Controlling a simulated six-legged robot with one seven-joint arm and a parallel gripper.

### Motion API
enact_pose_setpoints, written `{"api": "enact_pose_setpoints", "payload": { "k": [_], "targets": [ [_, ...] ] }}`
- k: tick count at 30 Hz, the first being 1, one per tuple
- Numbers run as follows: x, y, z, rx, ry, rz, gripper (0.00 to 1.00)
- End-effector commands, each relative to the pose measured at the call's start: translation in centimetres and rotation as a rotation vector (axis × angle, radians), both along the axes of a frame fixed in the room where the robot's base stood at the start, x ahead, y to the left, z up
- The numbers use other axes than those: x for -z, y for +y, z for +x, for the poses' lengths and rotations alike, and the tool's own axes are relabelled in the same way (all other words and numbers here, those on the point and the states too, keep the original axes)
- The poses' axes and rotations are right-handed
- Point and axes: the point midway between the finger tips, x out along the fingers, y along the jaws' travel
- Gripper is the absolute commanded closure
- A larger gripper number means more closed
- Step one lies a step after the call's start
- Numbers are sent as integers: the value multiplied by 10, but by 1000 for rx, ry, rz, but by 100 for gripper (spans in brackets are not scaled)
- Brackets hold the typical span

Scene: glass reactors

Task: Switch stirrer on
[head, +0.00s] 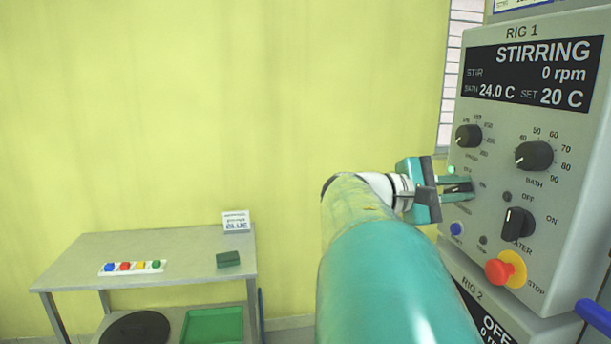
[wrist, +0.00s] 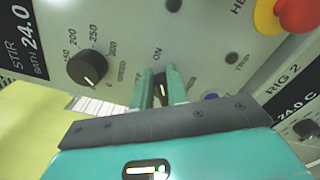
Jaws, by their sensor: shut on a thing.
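The RIG 1 control panel (head: 478,130) stands at the right in the head view. Its display (head: 532,75) reads STIRRING, stir 0 rpm, bath 24.0 C, set 20 C. A green lamp (head: 451,170) is lit beside my gripper. My gripper (head: 458,189) reaches the panel's left side, below the speed knob (head: 468,136). In the wrist view my gripper (wrist: 161,88) has its two teal fingers shut on the dark stirrer switch (wrist: 161,90), near the ON mark. The fingers partly hide the switch and its labels. The speed knob (wrist: 87,67) is left of the fingers.
The bath knob (head: 534,155), heater switch (head: 517,223), blue button (head: 456,229) and red STOP button (head: 500,271) are close to my gripper. RIG 2 (head: 482,306) lies below. A grey table (head: 190,245) with several coloured items stands at the left.

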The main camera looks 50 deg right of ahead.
Motion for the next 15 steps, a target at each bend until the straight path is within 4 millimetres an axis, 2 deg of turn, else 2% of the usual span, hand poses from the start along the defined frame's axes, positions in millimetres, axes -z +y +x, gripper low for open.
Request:
{"api": "enact_pose_setpoints", "payload": {
  "k": [1,15],
  "targets": [
    [8,-2,6,-15,-9,6,100],
    [9,-1,6,-15,-44,-25,100]
  ]
}}
